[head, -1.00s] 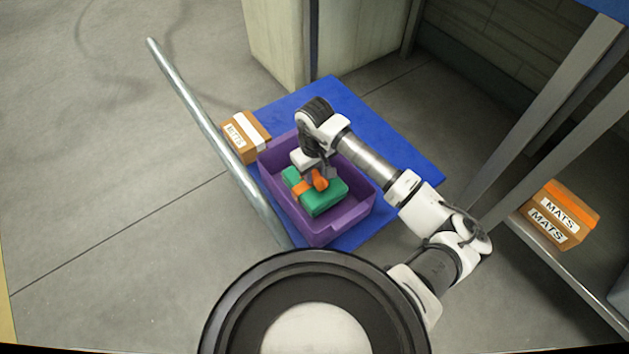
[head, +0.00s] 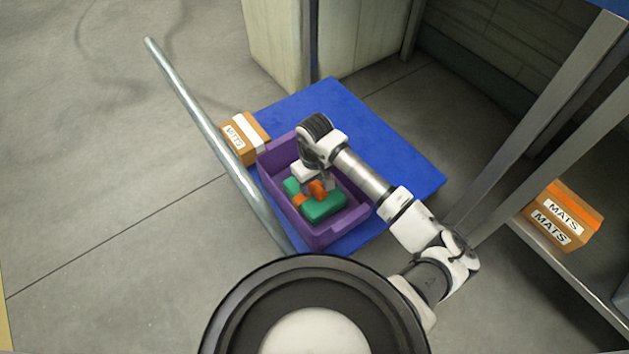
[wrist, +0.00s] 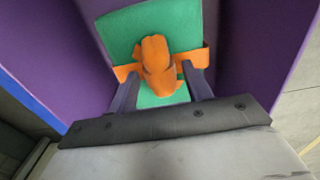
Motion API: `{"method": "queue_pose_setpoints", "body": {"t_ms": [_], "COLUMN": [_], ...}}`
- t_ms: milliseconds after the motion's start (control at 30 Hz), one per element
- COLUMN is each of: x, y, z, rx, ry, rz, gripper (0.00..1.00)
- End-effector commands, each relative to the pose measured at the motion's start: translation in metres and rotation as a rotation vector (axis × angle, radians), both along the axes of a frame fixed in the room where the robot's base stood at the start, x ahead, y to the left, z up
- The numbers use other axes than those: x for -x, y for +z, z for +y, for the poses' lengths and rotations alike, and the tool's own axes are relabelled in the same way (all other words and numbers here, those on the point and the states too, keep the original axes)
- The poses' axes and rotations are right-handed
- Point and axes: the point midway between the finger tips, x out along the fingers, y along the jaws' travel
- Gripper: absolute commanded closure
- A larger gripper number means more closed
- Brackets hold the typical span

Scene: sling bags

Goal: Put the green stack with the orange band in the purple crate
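The green stack (head: 322,209) has an orange band (head: 299,199) with a raised orange knot on top. It is inside the purple crate (head: 317,234), between its walls; whether it touches the crate floor is hard to tell. In the wrist view the stack (wrist: 119,27) lies below my gripper (wrist: 160,72), with purple walls (wrist: 268,40) around it. In the head view my gripper (head: 318,186) is partly hidden by my wrist.
The crate stands on a blue mat (head: 385,140). A small labelled brown box (head: 246,137) is beside the crate. A slanted metal pole (head: 205,125) runs along the left. A box marked MATS (head: 560,217) sits on a shelf at right. Grey floor (head: 100,180) is open at left.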

Motion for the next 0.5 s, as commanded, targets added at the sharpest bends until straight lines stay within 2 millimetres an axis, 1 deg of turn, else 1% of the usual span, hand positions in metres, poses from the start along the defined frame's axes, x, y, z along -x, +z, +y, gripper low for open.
{"method": "queue_pose_setpoints", "body": {"t_ms": [233, 333, 433, 500], "x": [0.0, 0.0, -0.001, -0.001], "y": [0.001, 0.006, 0.02, 0.035], "z": [0.0, 0.0, -0.002, -0.002], "rx": [0.0, -0.001, 0.003, 0.005], "ry": [-0.001, -0.002, 0.001, 0.001], "rz": [0.0, 0.001, -0.004, -0.005], "gripper": [0.51, 0.51, 0.51, 0.51]}}
